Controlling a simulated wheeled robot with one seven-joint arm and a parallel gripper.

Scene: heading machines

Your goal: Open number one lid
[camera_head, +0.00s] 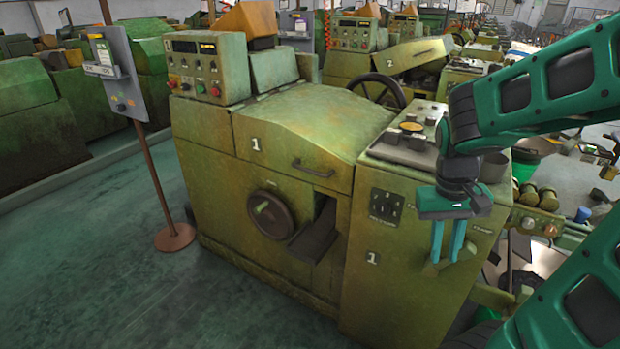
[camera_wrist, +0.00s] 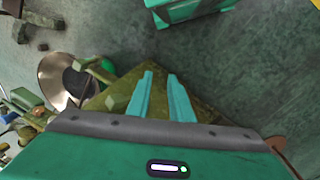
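The number one lid (camera_head: 305,128) is a worn yellow-green cover on the green machine, marked with a white 1. It lies shut. Its dark handle (camera_head: 313,169) is on the lid's front face, towards the right. My gripper (camera_head: 447,258) points down in front of the machine's right-hand cabinet, to the right of the handle and lower than it. Its two teal fingers stand apart with nothing between them. In the wrist view, my gripper (camera_wrist: 160,95) also shows spread fingers, with floor and green metal beyond. The lid and handle cannot be made out in the wrist view.
A round handwheel (camera_head: 271,215) and a dark chute (camera_head: 315,235) are on the machine's front below the lid. A control box (camera_head: 208,66) stands at its upper left. A sign post (camera_head: 150,160) stands at left. Open floor (camera_head: 120,280) lies at front left.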

